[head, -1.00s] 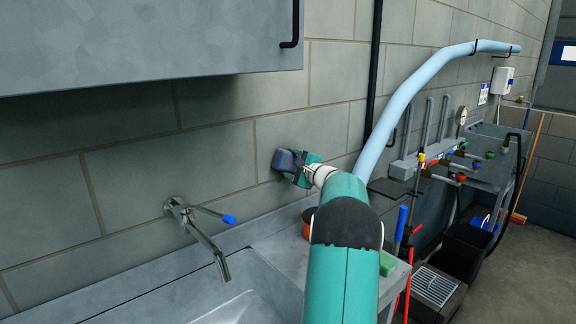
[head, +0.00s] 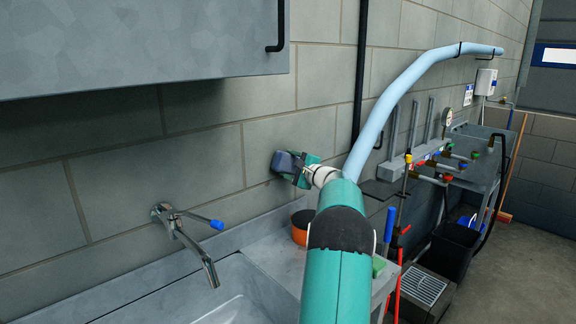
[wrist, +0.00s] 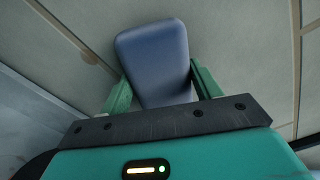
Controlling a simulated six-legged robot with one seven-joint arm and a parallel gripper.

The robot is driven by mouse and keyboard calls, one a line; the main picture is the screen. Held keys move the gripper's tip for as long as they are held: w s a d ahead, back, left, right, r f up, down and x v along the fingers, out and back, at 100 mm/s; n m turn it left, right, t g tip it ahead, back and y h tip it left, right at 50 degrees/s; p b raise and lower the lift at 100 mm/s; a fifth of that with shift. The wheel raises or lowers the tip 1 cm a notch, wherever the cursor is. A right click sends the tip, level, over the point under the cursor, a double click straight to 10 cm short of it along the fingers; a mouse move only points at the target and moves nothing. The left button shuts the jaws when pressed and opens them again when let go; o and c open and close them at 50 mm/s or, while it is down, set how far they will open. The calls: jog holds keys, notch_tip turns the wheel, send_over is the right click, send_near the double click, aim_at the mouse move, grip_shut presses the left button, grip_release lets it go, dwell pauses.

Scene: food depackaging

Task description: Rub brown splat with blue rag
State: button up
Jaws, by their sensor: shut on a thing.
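The blue rag (head: 284,163) looks like a thick, rounded blue pad in my gripper. My gripper (head: 294,168) is shut on it and holds it close to the grey block wall above the sink counter. I cannot tell whether it touches the wall. In the wrist view the rag (wrist: 154,60) stands out between the green fingers of my gripper (wrist: 162,92). A small brownish mark (wrist: 90,58) shows on the wall left of the rag; I cannot tell whether it is the brown splat. No clear splat shows in the head view.
A metal tap (head: 185,238) with a blue-tipped lever stands over the sink at left. An orange pot (head: 299,236) with a dark top sits on the counter below my gripper. A grey cabinet (head: 140,40) hangs above. A light blue pipe (head: 400,95) runs along the wall at right.

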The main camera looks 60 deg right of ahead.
jog(key=shift+v, duration=2.65)
jog(key=v, duration=0.3)
